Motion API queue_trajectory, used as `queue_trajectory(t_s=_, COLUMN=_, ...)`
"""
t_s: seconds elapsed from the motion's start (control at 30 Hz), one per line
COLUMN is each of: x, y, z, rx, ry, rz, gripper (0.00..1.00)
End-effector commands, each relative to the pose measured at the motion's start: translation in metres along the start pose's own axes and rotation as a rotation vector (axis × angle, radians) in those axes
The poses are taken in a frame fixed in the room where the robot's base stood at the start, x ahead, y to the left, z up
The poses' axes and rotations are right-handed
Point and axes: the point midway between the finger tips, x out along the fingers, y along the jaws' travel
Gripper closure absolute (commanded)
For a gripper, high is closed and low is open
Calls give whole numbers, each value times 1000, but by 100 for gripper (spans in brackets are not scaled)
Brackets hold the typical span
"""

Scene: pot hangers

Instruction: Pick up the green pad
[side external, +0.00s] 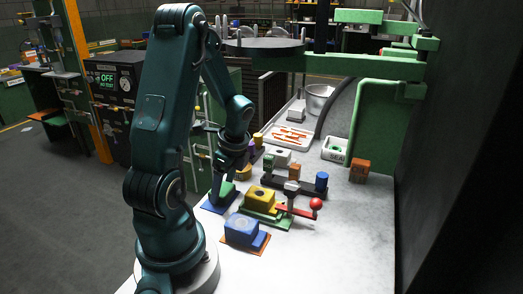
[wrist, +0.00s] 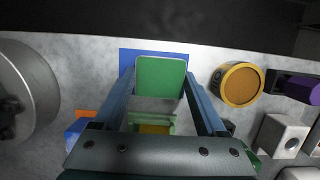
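The green pad (wrist: 160,77) is a flat-topped green square seen from above in the wrist view, over a blue base plate (wrist: 155,52). The blue plate also shows in the side view (side external: 214,206). My gripper (wrist: 160,80) points down at the pad, with one finger along its left side and one along its right. The fingers are spread about as wide as the pad, with a narrow gap showing at its near corners. Contact at the fingertips cannot be made out. In the side view, my gripper (side external: 223,182) is low over the blue plate.
A yellow block (side external: 260,196) on a green base and a blue block (side external: 242,229) on an orange plate stand close by. A round yellow piece (wrist: 240,84) lies right of the pad. The front right tabletop is clear.

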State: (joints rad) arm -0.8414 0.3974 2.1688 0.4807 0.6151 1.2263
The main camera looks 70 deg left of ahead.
Motion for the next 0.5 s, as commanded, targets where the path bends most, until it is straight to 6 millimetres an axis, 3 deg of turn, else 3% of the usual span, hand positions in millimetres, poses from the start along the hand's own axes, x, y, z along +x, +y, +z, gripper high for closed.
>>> queue_trajectory(t_s=0.07, x=0, y=0, z=0, rx=0, ry=0, rz=0, gripper=80)
queue_trajectory(t_s=0.1, x=0, y=0, z=0, rx=0, ry=0, rz=0, gripper=88)
queue_trajectory(t_s=0.33, x=-2, y=0, z=1, rx=-1, ry=0, rz=-2, gripper=88)
queue_trajectory(t_s=0.5, x=-19, y=-1, z=6, rx=-4, ry=-1, rz=-6, gripper=88)
